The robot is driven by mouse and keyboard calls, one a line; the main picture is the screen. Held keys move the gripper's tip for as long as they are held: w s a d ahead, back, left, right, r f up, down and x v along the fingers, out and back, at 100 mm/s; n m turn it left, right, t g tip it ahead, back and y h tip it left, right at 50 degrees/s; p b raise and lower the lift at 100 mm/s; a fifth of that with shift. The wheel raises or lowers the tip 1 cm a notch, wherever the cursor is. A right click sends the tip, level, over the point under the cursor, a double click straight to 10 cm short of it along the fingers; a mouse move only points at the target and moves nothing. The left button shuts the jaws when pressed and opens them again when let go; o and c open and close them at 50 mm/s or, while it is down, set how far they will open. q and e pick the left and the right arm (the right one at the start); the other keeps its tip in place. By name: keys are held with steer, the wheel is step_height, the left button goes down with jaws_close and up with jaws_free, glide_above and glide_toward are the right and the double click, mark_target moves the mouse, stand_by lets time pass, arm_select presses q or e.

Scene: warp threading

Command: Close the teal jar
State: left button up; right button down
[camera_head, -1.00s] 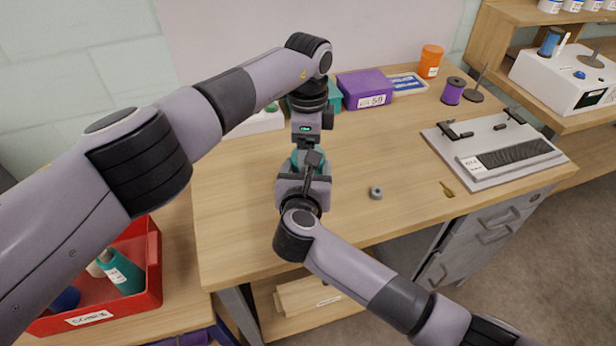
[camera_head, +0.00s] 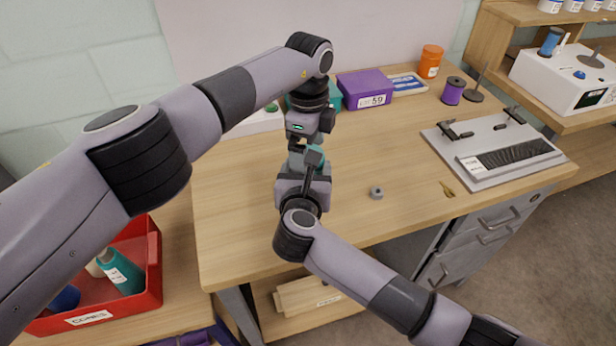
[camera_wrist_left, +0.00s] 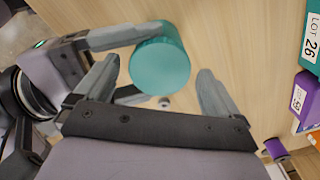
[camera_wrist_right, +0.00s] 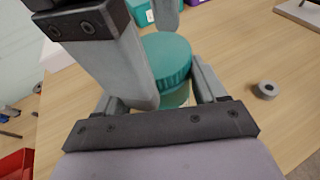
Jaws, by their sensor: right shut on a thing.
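The teal jar stands on the wooden table, mostly hidden by the grippers in the head view. Its ribbed teal lid (camera_wrist_right: 166,60) sits on top of a paler green body (camera_wrist_right: 176,98) in the right wrist view. How tight the lid is cannot be told. My right gripper (camera_wrist_right: 162,92) is shut around the jar body from the front. My left gripper (camera_head: 303,145) is above the jar, pointing down. In the left wrist view its fingers (camera_wrist_left: 160,85) are apart, with the round lid top (camera_wrist_left: 160,66) beyond them and gaps showing.
A small grey ring (camera_head: 376,192) lies right of the jar. A purple box (camera_head: 364,88), an orange jar (camera_head: 430,62), a purple spool (camera_head: 453,91) and a grey loom-like device (camera_head: 495,150) stand farther back and right. A red bin (camera_head: 152,262) is at lower left.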

arm_select(q)
steer(key=shift+r, duration=2.25)
steer(key=shift+c, duration=0.4)
steer(key=m, duration=0.1)
steer(key=r+m, duration=0.1)
steer(key=m, duration=0.3)
steer(key=r+m, duration=0.1)
steer(key=m, duration=0.1)
steer(key=shift+r+m, duration=0.1)
steer(key=shift+m, duration=0.3)
steer(key=m, duration=0.2)
steer(key=r+m, duration=0.1)
steer(key=m, duration=0.4)
steer(key=shift+a+r, duration=0.1)
steer(key=shift+r, duration=0.3)
